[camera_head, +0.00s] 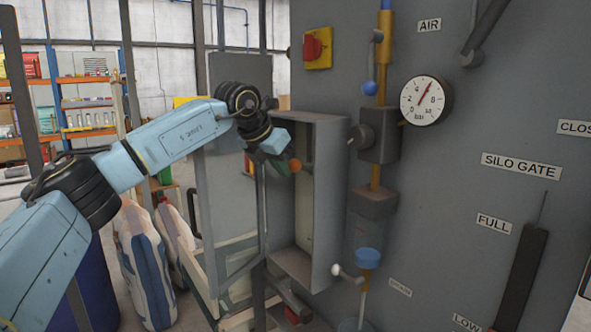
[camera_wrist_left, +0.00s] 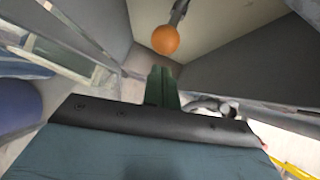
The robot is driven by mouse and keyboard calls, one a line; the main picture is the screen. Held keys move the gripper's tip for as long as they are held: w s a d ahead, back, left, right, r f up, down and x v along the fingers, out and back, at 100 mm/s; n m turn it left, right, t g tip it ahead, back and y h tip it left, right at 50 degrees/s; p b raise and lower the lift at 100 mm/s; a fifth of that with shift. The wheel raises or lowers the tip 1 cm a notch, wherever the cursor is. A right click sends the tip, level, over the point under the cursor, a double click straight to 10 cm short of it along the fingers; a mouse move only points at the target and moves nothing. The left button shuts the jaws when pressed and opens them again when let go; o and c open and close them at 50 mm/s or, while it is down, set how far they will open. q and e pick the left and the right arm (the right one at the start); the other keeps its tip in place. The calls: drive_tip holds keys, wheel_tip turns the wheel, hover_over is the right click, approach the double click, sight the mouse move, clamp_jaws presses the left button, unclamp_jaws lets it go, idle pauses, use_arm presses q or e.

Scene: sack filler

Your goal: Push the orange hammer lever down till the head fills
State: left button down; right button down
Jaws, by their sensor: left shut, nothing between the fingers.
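The orange ball (camera_head: 295,165) of the hammer lever shows inside the open grey box on the machine panel. In the left wrist view the orange ball (camera_wrist_left: 165,40) sits at the end of a grey rod, just beyond my fingertips. My left gripper (camera_head: 284,160) is at the box's open left side, close to the ball. In the left wrist view its dark green fingers (camera_wrist_left: 162,84) are together and hold nothing. A small gap shows between fingers and ball there; whether they touch is hard to tell. My right gripper is in neither view.
The grey box (camera_head: 328,200) has walls around the lever, and its open door (camera_head: 226,200) stands at the left. A pressure gauge (camera_head: 425,101), a blue-knobbed valve lever (camera_head: 370,88) and a white-knobbed lever (camera_head: 337,270) are to the right. Filled sacks (camera_head: 145,265) stand at lower left.

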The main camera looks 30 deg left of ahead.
use_arm(q)
drive_tip(key=shift+s+a+r, duration=0.1)
drive_tip(key=shift+r, duration=0.1)
drive_tip(key=p+v, duration=0.2)
drive_tip(key=v, duration=1.1)
idle(0.8)
drive_tip(key=shift+s, duration=0.1)
